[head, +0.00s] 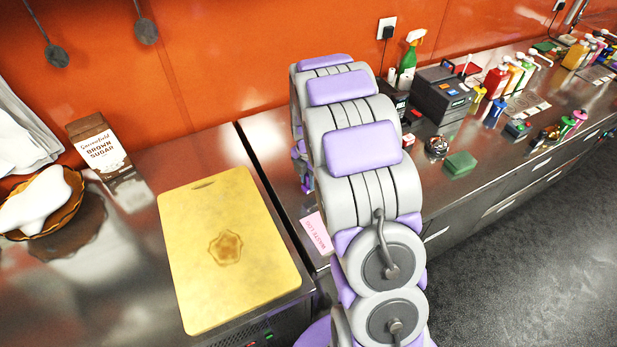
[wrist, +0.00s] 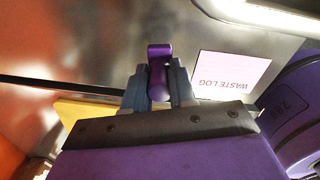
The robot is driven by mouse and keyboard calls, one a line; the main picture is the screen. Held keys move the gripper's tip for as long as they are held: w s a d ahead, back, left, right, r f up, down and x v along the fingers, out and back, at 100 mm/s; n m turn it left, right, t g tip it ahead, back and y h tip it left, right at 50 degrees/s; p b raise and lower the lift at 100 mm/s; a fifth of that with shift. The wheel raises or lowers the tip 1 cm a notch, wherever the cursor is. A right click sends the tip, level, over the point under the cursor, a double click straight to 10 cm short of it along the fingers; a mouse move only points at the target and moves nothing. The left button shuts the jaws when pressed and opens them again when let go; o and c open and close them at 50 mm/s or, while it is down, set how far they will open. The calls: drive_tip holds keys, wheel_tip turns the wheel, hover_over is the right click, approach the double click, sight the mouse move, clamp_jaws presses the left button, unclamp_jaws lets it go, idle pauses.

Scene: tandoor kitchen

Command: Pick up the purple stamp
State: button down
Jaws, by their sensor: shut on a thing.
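The purple stamp (wrist: 159,70) shows in the wrist view, between the two fingers of my gripper (wrist: 160,88). The fingers are closed on it from both sides. Its upper end sticks out past the fingertips, over the metal counter. In the head view my arm hides the stamp and the gripper. I cannot tell whether the stamp touches the counter.
A pink waste log sheet (head: 316,233) lies beside my arm; it is right of the gripper in the wrist view (wrist: 232,74). A yellow cutting board (head: 225,290) lies left of the arm. A green sponge (head: 460,164) and a label printer (head: 440,97) are to the right.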

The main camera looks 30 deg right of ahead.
drive_tip(key=s+a, duration=0.1)
drive_tip(key=s, duration=0.3)
drive_tip(key=s+a+r+p, duration=0.1)
drive_tip(key=s, duration=0.4)
drive_tip(key=s+a+p, duration=0.1)
drive_tip(key=s+a, duration=0.1)
drive_tip(key=s, duration=0.3)
drive_tip(key=shift+s+r, duration=0.2)
drive_tip(key=c, duration=1.4)
unclamp_jaws()
drive_tip(key=c, duration=0.5)
drive_tip(key=o, duration=0.4)
drive_tip(key=shift+c, duration=1.3)
